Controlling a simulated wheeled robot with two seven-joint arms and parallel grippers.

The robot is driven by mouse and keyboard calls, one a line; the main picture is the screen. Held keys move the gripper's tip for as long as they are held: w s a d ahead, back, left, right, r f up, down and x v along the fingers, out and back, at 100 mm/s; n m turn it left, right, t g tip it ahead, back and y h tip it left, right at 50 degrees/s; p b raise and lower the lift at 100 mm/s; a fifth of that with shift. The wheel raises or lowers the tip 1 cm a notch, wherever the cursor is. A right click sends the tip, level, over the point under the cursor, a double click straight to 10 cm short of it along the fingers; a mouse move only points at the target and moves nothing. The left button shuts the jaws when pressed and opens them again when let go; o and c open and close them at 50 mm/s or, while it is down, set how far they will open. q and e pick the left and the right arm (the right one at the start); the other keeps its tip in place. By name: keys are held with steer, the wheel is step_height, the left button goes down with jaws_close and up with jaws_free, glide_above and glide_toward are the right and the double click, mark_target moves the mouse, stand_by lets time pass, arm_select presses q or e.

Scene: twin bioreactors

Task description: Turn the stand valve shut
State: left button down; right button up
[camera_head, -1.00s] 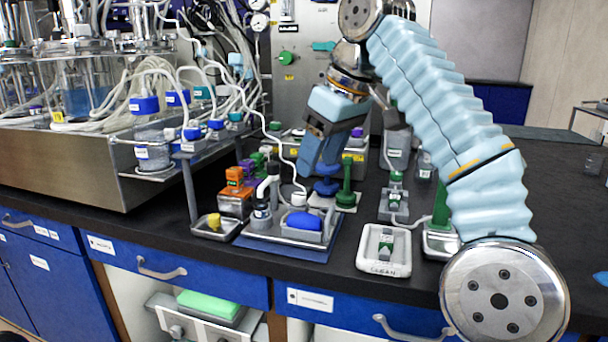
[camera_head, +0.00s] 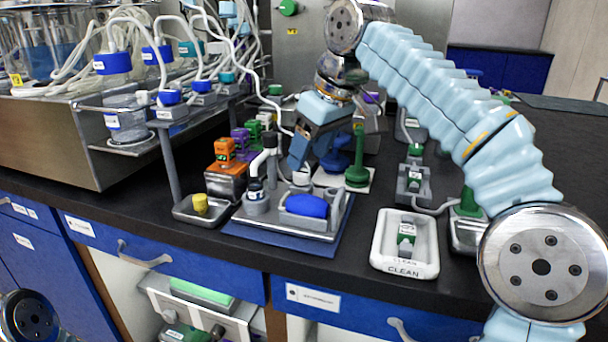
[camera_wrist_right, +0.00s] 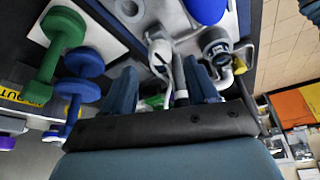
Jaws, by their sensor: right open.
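My right gripper (camera_head: 303,155) reaches down over the back of the small grey stand (camera_head: 318,226) on the blue mat, and its fingers are open. In the right wrist view the gripper (camera_wrist_right: 163,78) has its two blue fingers spread apart. A white and grey fitting with a dark lever-like stem (camera_wrist_right: 180,82), which looks like the stand valve, shows between and just beyond the fingers. I cannot tell whether either finger touches it, or which way the valve is turned. In the head view a white fitting (camera_head: 301,177) stands just below the fingertips. My left gripper is out of view.
A blue oval piece (camera_head: 306,206) and a bottle with a white bent tube (camera_head: 256,194) sit on the stand. A white CLEAN tray (camera_head: 380,257) lies to the right.

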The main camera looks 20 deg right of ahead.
mark_target(304, 173)
steer(key=x, duration=0.4)
steer(key=shift+b, duration=0.4)
steer(key=c, duration=1)
steer(key=shift+c, duration=0.2)
